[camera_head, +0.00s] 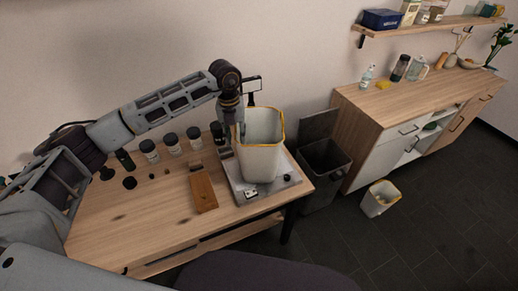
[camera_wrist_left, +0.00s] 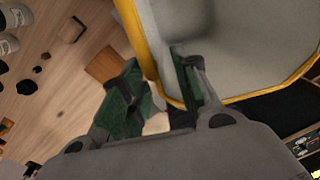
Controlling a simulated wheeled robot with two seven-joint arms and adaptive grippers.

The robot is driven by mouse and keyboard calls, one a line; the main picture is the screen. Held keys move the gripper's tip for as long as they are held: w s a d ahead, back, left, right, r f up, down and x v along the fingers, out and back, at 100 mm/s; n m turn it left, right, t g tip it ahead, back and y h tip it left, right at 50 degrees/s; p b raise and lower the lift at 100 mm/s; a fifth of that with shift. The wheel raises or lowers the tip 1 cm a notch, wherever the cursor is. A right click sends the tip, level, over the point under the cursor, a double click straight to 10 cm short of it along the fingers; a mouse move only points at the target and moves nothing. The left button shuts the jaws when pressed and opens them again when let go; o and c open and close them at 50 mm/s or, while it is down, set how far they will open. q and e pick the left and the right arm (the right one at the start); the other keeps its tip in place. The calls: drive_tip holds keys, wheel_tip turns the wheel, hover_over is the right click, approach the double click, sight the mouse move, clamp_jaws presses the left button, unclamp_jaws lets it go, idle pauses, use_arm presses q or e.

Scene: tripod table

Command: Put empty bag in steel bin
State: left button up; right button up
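A white bag with a yellow rim (camera_head: 258,160) stands upright and open-topped on a metal plate on the wooden table. Its inside looks empty in the left wrist view (camera_wrist_left: 245,45). My left gripper (camera_head: 233,128) is at the bag's left rim. In the left wrist view, its green fingers (camera_wrist_left: 158,90) are apart, with the yellow rim running between them; one is outside the bag and one over its inside. Contact is unclear. A dark grey bin (camera_head: 322,182), apparently the steel bin, stands on the floor right of the table with its lid raised. My right gripper is not in view.
The wooden table (camera_head: 130,220) holds several dark-lidded jars (camera_head: 172,144) and a brown block (camera_head: 203,192). A smaller white, yellow-rimmed container (camera_head: 379,199) stands on the floor. A cabinet (camera_head: 395,135) is behind the bin.

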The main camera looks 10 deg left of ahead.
use_arm(q)
drive_tip(key=shift+f, duration=0.75)
drive_tip(key=shift+c, duration=0.3)
